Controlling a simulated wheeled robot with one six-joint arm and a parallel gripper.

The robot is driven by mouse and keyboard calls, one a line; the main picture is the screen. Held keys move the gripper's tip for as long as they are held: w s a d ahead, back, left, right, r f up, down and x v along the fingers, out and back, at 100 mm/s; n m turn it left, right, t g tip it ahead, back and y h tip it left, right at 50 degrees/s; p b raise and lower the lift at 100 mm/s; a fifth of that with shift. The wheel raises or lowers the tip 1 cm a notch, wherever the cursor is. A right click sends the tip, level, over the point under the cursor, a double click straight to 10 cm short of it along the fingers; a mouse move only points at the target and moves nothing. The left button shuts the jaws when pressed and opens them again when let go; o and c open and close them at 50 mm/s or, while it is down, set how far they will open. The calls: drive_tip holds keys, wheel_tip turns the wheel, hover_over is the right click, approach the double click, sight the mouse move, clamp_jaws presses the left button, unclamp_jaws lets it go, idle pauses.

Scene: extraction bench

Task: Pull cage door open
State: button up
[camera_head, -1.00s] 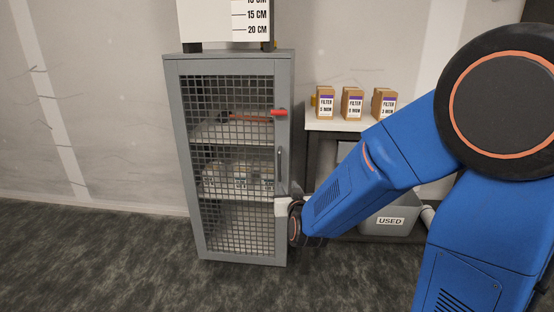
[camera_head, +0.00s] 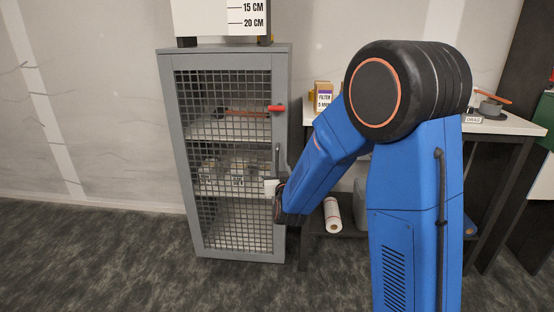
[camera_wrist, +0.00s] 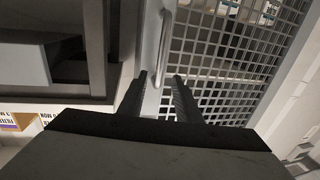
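The cage door (camera_head: 237,225) is a grey frame with dark wire mesh on a tall cabinet, and it looks shut. Its upright bar handle (camera_head: 277,160) is on the right side, and it also shows in the wrist view (camera_wrist: 164,45). A red lever (camera_head: 277,108) sits above the handle. My gripper (camera_head: 270,187) is at the door's right edge, just below the handle. In the wrist view my gripper (camera_wrist: 160,78) has its fingers apart, with the handle's lower end seen between them. I cannot tell whether they touch it.
A table (camera_head: 520,124) stands to the right of the cabinet, with a filter box (camera_head: 323,97) on top and a white roll (camera_head: 332,215) on its lower shelf. A white box with a centimetre scale (camera_head: 215,18) stands on the cabinet. Floor in front (camera_head: 130,265) is clear.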

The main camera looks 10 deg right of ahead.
sight(277, 158)
drive_tip(key=w, duration=0.5)
drive_tip(key=w+d, duration=0.1)
drive_tip(key=w, duration=0.2)
drive_tip(key=shift+w, duration=0.1)
clamp_jaws()
